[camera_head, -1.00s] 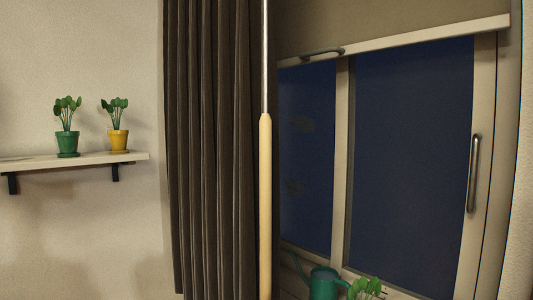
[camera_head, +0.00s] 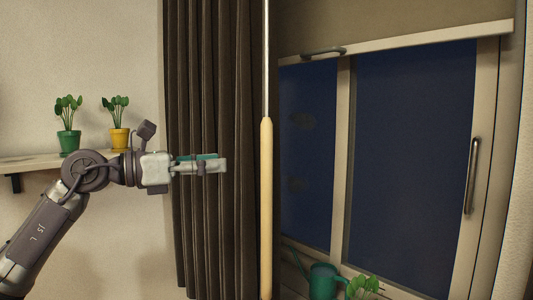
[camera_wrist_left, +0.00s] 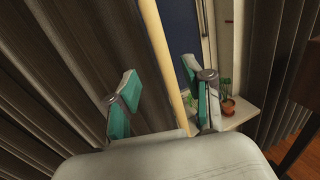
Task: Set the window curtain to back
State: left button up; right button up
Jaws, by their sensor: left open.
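The dark brown window curtain (camera_head: 212,80) hangs in folds at the left side of the window (camera_head: 410,160), which is largely uncovered. A rod with a pale wooden handle (camera_head: 266,200) hangs upright at the curtain's right edge. My left gripper (camera_head: 222,165) is in front of the curtain, to the left of the handle, and points right. In the left wrist view the gripper (camera_wrist_left: 158,98) is open, with its two teal-padded fingers apart. The pale rod (camera_wrist_left: 165,60) shows between the fingers, seemingly beyond them. My right gripper is not in view.
A wall shelf (camera_head: 30,163) at the left bears a plant in a green pot (camera_head: 69,142) and one in a yellow pot (camera_head: 119,137). A green watering can (camera_head: 322,281) and a plant (camera_head: 364,287) stand by the window's lower edge. A metal window handle (camera_head: 473,175) is at the right.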

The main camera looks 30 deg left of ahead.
aim_at(263, 157)
pick_arm(q)
jog(key=p+x, duration=0.5)
jog(key=x, duration=0.6)
jog(key=shift+w+d+r+p, duration=0.1)
jog(key=shift+w+r+p, duration=0.1)
jog(key=shift+p, duration=0.2)
jog(key=shift+w+d+f, duration=0.15)
jog(key=shift+w+d, duration=0.15)
grip_shut()
